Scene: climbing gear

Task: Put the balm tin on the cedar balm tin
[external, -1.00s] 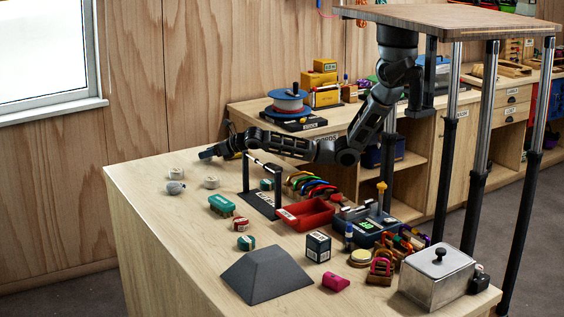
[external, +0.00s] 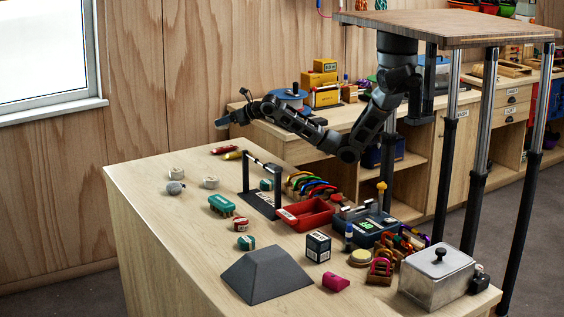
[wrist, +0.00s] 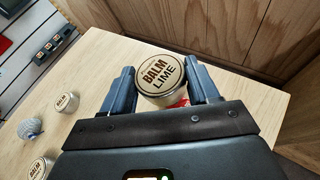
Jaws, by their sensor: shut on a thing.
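My gripper (wrist: 161,88) is shut on a round balm tin (wrist: 161,76) whose pale lid reads "BALM LIME" in the wrist view. Two small pale round tins stand on the bench: one farther back (external: 177,172) and one nearer (external: 210,182). Tins like these also show at the left of the wrist view, one higher (wrist: 66,102) and one lower (wrist: 42,167). I cannot read which one is cedar.
A grey rounded object (external: 175,187) lies close beside the two tins. Red (external: 224,150) and yellow (external: 235,155) pieces lie under my gripper. The bench's left front is clear.

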